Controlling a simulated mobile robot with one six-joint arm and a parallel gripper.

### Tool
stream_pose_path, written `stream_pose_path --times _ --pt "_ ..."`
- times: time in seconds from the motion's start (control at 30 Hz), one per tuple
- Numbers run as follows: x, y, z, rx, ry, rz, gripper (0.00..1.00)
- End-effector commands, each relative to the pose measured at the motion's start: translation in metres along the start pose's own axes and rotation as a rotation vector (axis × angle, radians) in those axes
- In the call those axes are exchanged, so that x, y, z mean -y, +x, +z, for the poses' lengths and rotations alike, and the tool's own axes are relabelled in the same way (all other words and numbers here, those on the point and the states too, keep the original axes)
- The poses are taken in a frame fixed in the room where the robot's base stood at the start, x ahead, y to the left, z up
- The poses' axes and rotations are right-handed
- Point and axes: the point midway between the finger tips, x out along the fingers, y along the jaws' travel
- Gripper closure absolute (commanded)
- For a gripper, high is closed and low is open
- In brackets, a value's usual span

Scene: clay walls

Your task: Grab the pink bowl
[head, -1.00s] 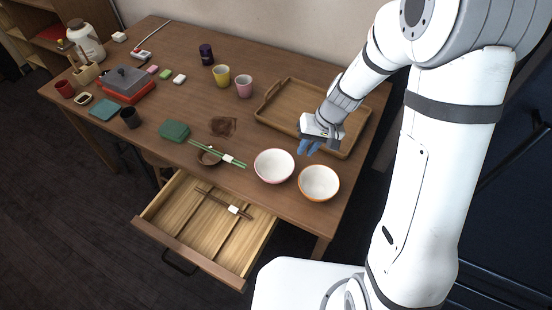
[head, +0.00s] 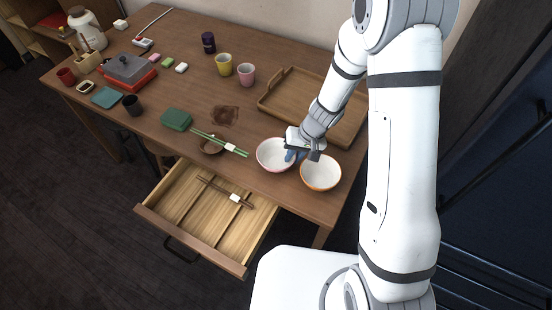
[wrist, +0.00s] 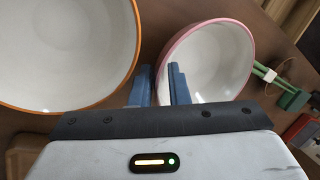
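The pink bowl (head: 269,154), white inside with a pink rim, stands upright near the table's front edge. It also shows at the right of the wrist view (wrist: 222,62). My gripper (head: 293,156) is at its right side, with its blue fingers (wrist: 159,75) apart. In the wrist view the right finger overlaps the bowl's inside and the left finger is outside, with the near rim showing between them. I cannot tell whether either finger touches the bowl. My gripper covers part of the bowl's right rim in the head view.
A white bowl with an orange rim (head: 320,174) stands close on the right. A wooden tray (head: 279,88) lies behind. An open drawer (head: 190,238) juts out in front.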

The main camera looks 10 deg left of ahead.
Motion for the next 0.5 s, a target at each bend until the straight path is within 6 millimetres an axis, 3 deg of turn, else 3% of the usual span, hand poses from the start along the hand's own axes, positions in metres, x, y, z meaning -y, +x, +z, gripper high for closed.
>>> stream_pose_path --times 0.07,0.23,0.5 --pt "-0.0001 -0.0002 -0.0001 0.000 0.000 0.000 0.86" --pt "-0.0003 -0.0004 -0.0001 0.000 0.001 0.000 0.99" --pt "-0.0005 -0.0006 0.0000 0.000 0.001 0.000 1.00"
